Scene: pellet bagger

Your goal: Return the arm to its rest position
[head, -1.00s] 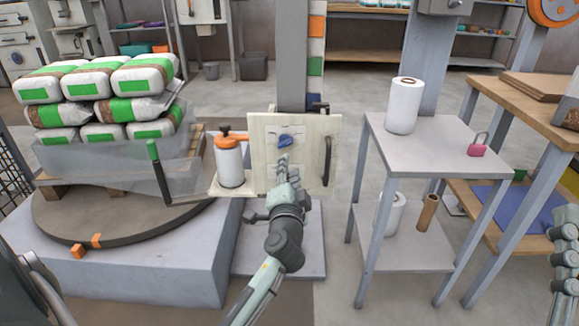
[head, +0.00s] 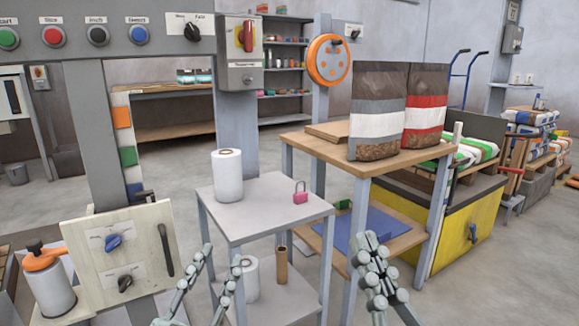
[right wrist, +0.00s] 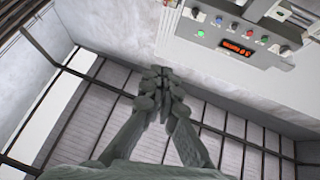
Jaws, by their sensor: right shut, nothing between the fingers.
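My left gripper (head: 221,254) is at the bottom of the head view, its two fingers apart with nothing between them. It is to the right of the wooden control panel (head: 150,246) and clear of it, in front of the grey shelf stand. The panel carries a blue knob (head: 113,242), a black knob (head: 125,283) and a dark handle. My right gripper (head: 369,240) stands farther right, in front of the wooden table, with its fingers together. The right wrist view also shows it (right wrist: 157,72), shut and empty, with bars and a grey surface behind.
A grey stand (head: 270,205) holds a white roll (head: 228,175) and a pink padlock (head: 300,193). A wooden table (head: 325,150) with two bags is on the right. An orange-topped bottle (head: 50,288) is at lower left. A button box (right wrist: 240,35) shows in the right wrist view.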

